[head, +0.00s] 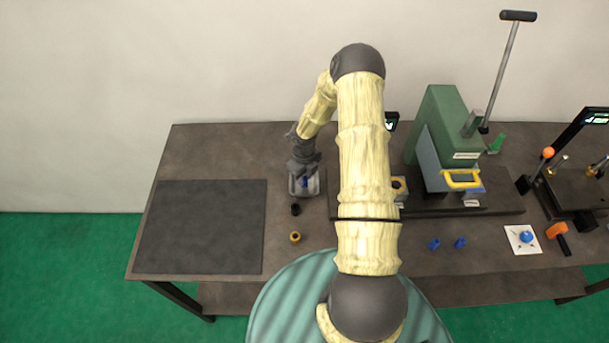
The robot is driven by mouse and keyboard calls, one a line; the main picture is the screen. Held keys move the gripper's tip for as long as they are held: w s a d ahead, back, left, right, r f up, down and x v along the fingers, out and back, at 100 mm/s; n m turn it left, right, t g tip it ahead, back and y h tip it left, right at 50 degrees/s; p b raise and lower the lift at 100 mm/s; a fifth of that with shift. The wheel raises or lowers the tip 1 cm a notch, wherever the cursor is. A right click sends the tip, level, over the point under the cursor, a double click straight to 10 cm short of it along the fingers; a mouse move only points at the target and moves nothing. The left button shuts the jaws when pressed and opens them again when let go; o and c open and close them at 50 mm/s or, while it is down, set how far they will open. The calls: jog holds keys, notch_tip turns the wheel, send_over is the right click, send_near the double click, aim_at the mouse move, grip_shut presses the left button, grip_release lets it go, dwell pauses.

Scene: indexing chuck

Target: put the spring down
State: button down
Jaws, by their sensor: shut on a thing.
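A dark mat (200,228) lies bare at the left. Blue pieces (433,244) lie in front.

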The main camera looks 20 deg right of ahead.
jog(key=c, duration=1.3)
grip_release()
jog(key=shift+w+f, duration=0.1)
jog(key=shift+f, duration=0.05)
jog(key=shift+o, duration=0.2)
notch_tip(320, 180, up, 12)
jog(key=b, duration=0.2)
jog(key=shift+r, duration=0.2)
